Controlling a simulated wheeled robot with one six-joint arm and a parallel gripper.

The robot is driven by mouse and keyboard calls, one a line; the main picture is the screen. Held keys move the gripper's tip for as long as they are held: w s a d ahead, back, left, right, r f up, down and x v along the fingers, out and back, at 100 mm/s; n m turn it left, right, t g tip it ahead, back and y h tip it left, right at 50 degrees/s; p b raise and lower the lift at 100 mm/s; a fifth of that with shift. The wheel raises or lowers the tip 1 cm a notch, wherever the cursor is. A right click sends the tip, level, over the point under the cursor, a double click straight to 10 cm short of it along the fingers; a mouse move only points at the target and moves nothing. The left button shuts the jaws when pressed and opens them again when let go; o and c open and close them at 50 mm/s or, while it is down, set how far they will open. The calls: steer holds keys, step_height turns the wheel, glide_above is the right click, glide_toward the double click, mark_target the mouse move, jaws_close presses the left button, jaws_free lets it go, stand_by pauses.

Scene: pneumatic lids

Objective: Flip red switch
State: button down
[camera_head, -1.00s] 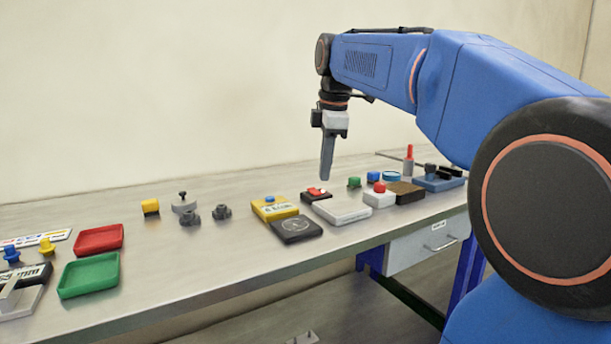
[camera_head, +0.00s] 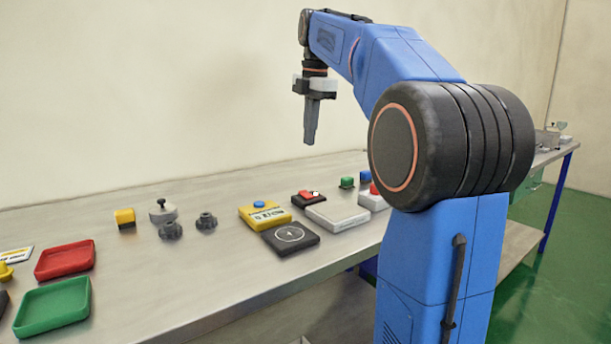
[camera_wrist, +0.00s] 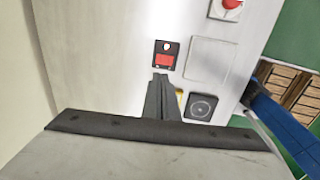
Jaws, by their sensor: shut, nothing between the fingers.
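The red switch (camera_head: 306,196) sits in a small black housing on the workbench, with a white spot at one end of the red rocker. It also shows in the wrist view (camera_wrist: 164,61), just beyond my fingertips in the picture. My gripper (camera_head: 309,140) points down, shut and empty, and hangs well above the bench over the switch area. In the wrist view its fingers (camera_wrist: 161,80) are together and cover part of the yellow device. Nothing touches the switch.
A pale grey box (camera_head: 338,215) stands right beside the switch. A yellow device with a blue button (camera_head: 262,216) and a black pad (camera_head: 291,236) are to the left. A green button (camera_head: 347,182) stands behind right. Red (camera_head: 65,259) and green (camera_head: 53,307) trays lie far left.

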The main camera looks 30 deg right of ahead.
mark_target(308, 194)
steer(key=f, duration=0.4)
steer(key=w+f, duration=0.1)
steer(key=f, duration=0.4)
steer(key=w+f, duration=0.1)
steer(key=f, duration=0.3)
steer(key=shift+f, duration=0.4)
steer(key=shift+f, duration=0.1)
steer(key=shift+w+a+f+g, duration=0.1)
steer(key=shift+w+f+g, duration=0.1)
steer(key=shift+f+g, duration=0.3)
steer(key=shift+r, duration=0.1)
steer(key=shift+s, duration=0.85)
